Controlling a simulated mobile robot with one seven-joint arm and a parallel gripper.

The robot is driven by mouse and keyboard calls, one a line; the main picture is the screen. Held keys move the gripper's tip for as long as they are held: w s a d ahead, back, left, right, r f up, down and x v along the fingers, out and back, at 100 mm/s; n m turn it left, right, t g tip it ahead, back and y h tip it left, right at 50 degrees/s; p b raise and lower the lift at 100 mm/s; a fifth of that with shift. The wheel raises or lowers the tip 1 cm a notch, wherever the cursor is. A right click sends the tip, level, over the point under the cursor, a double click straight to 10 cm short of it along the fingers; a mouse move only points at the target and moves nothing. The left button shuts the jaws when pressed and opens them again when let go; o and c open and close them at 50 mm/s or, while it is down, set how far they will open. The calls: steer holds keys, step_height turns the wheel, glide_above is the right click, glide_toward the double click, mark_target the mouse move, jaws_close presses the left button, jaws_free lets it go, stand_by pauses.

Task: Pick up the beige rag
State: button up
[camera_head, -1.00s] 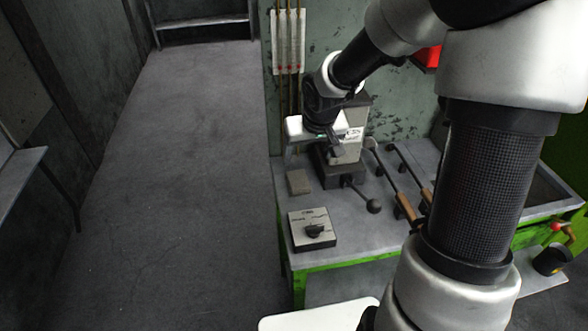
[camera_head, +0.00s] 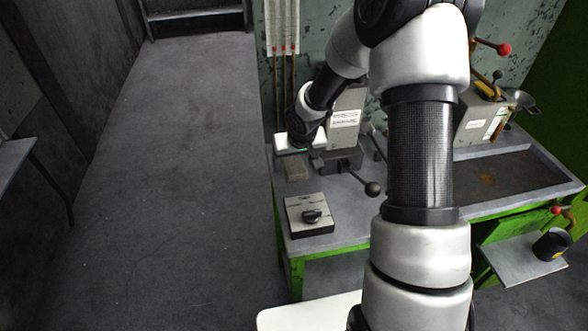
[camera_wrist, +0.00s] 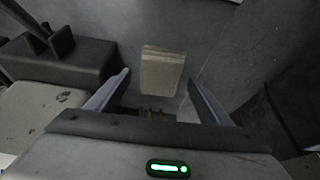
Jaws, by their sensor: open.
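The beige rag (camera_wrist: 162,71) shows in the wrist view as a small, flat, folded-looking block on the grey bench top, between and just beyond the two fingertips. In the head view the beige rag (camera_head: 296,168) lies near the bench's left edge, beside the press base. My gripper (camera_wrist: 158,84) is open and empty, with its fingers apart on either side of the rag in the picture. In the head view my gripper (camera_head: 303,150) hangs over the rag's far end and partly hides it. I cannot tell the exact height between them.
A grey press (camera_head: 345,122) with a ball-ended lever (camera_head: 372,188) stands right of the rag. A control box with a black knob (camera_head: 309,214) sits in front. The green-framed bench (camera_head: 300,255) ends at the left, where the floor (camera_head: 175,170) is clear.

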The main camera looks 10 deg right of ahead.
mark_target(295, 166)
steer(key=shift+f, duration=0.1)
steer(key=c, duration=1.1)
step_height(295, 166, up, 10)
steer(key=shift+p, duration=1)
